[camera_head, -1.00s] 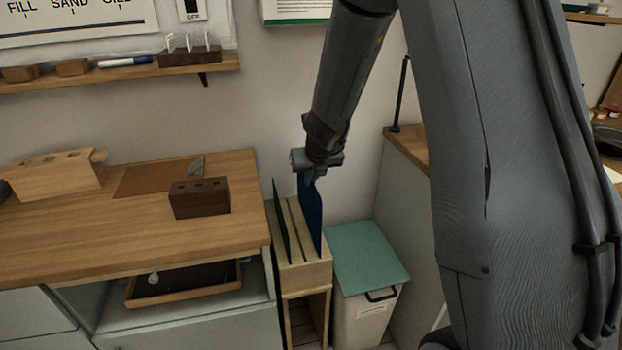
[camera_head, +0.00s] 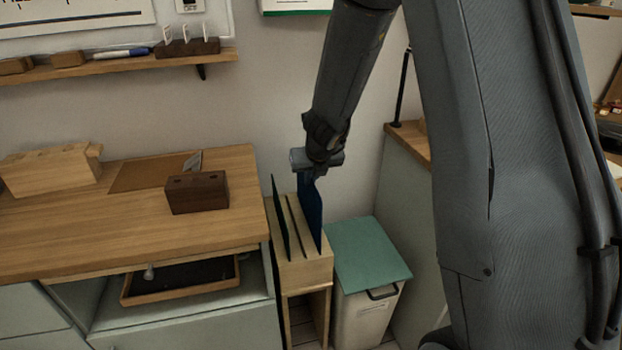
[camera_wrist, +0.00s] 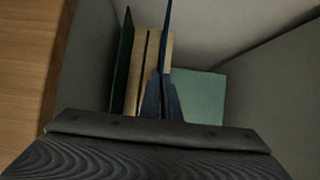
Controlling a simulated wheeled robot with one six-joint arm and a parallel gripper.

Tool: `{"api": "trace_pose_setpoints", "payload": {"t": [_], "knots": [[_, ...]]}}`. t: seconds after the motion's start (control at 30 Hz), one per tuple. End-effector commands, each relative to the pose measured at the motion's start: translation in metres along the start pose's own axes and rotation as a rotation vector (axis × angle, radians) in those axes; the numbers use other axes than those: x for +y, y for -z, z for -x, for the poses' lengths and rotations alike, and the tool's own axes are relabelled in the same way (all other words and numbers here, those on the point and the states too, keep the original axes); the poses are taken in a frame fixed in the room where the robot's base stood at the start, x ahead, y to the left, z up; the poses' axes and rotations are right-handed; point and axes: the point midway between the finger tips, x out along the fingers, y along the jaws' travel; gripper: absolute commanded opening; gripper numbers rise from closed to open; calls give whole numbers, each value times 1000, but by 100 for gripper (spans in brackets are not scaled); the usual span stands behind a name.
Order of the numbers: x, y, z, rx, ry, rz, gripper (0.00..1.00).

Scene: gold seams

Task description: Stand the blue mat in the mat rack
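The blue mat (camera_head: 311,213) is a thin dark blue sheet standing on edge at the right side of the wooden mat rack (camera_head: 312,271). Its lower edge meets the rack top, seemingly in the right slot; how deep it sits is hidden. My gripper (camera_head: 312,174) is at the mat's upper edge, pointing down. In the wrist view, my gripper's fingers (camera_wrist: 161,80) close around the blue mat (camera_wrist: 168,35), with no clear gap. A dark green mat (camera_head: 280,218) stands in the rack's left slot, and an empty middle slot lies between the two mats.
A wooden counter (camera_head: 120,235) with a dark slotted block (camera_head: 197,192) is left of the rack. A bin with a green lid (camera_head: 367,257) stands close on the right. The wall is just behind, and another counter (camera_head: 412,143) is farther right.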

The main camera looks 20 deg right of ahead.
Motion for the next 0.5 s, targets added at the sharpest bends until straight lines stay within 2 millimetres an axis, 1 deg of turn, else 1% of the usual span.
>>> {"api": "trace_pose_setpoints", "payload": {"t": [0.5], "knots": [[0, 4, -8, -1, 0, 0, 0]]}}
